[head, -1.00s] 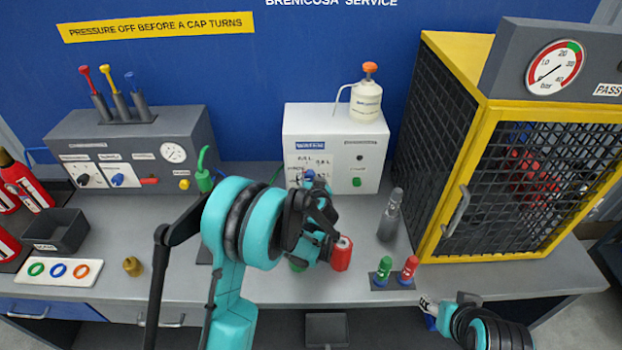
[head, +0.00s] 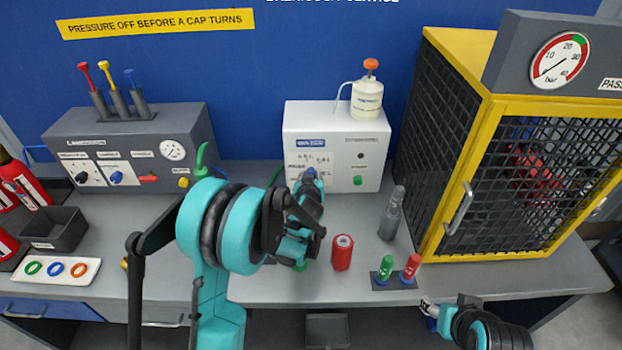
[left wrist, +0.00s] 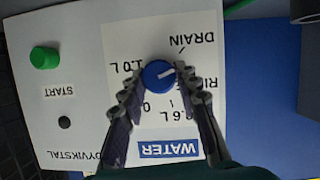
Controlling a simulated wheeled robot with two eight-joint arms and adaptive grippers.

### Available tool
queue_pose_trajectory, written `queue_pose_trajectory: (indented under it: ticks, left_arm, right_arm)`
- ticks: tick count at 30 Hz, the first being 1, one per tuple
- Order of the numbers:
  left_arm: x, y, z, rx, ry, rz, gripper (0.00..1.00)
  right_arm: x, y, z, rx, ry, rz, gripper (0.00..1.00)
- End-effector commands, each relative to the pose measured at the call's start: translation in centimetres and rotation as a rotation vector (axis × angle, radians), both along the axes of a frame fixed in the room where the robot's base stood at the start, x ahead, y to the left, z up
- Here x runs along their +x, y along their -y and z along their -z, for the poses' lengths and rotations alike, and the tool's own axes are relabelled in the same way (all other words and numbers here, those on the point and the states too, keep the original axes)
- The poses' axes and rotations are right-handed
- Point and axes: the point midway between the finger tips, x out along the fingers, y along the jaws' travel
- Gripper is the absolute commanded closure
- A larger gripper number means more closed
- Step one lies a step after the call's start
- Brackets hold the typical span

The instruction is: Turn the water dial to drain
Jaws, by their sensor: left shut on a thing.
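The water dial (left wrist: 158,74) is a round blue knob with a white pointer line on a white panel, beside the WATER label (left wrist: 170,149). In the left wrist view the picture is upside down. The pointer aims right and slightly up, towards the side with the DRAIN label (left wrist: 196,42) and a partly covered label below it. My left gripper (left wrist: 158,80) is shut on the dial, one finger on each side. In the head view my left gripper (head: 311,178) reaches the front of the white unit (head: 340,120). My right gripper (head: 430,306) is low at the right, its fingers unclear.
A green START button (left wrist: 44,57) is on the same panel. A red cylinder (head: 342,253), a grey bottle (head: 391,217) and a small stand with a green and a red piece (head: 394,283) are on the bench. A yellow mesh cage (head: 440,245) stands at the right.

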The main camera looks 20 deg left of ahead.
Motion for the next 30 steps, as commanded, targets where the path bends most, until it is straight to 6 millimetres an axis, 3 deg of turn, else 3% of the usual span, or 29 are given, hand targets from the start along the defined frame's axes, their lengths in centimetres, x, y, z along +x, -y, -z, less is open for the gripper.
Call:
queue_pose_trajectory:
  ticks: [15, 30]
  left_arm:
    - [-0.1, -0.3, 0.2, -0.341, 0.097, -0.001, 0.98]
    - [-0.1, -0.3, 0.1, -0.417, 0.119, -0.001, 0.97]
  right_arm:
    - [0.0, 0.0, 2.1, 0.0, 0.0, 0.0, 0.47]
    - [0.0, 0.0, 2.5, 0.0, 0.0, 0.0, 0.47]
